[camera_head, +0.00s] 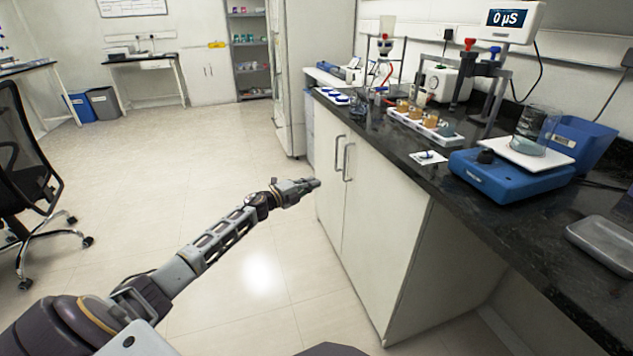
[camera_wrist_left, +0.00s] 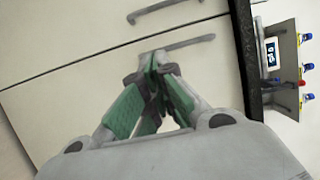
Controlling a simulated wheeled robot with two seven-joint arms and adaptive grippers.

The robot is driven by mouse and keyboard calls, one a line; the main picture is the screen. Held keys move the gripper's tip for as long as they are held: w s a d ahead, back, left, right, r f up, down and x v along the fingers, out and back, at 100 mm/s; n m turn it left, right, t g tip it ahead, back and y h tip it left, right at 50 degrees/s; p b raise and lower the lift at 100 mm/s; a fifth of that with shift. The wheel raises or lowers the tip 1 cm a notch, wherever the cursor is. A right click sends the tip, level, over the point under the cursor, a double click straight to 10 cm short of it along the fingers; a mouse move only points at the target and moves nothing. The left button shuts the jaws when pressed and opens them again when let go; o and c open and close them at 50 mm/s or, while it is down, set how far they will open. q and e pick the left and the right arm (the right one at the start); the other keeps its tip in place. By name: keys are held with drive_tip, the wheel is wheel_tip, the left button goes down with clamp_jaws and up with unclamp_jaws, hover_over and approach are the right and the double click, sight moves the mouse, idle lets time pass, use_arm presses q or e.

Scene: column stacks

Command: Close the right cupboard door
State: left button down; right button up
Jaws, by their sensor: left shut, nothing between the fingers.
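The cupboard under the black counter has two pale doors. The right door (camera_head: 383,215) has a vertical metal handle (camera_head: 348,162) near its left edge. The left door (camera_head: 327,165) has its own handle (camera_head: 338,150) beside it. Only a thin seam shows between the doors, and they look about flush. My left gripper (camera_head: 317,183) is shut and empty in front of the cupboard. In the left wrist view, its green-padded fingertips (camera_wrist_left: 155,65) overlap the right door's handle (camera_wrist_left: 190,43); I cannot tell if they touch. My right gripper is not in view.
An office chair (camera_head: 35,180) stands at the left. The floor (camera_head: 235,145) between is clear.

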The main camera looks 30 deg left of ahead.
use_arm(q)
drive_tip(key=shift+s+a, duration=0.3)
drive_tip(key=shift+s, duration=0.25)
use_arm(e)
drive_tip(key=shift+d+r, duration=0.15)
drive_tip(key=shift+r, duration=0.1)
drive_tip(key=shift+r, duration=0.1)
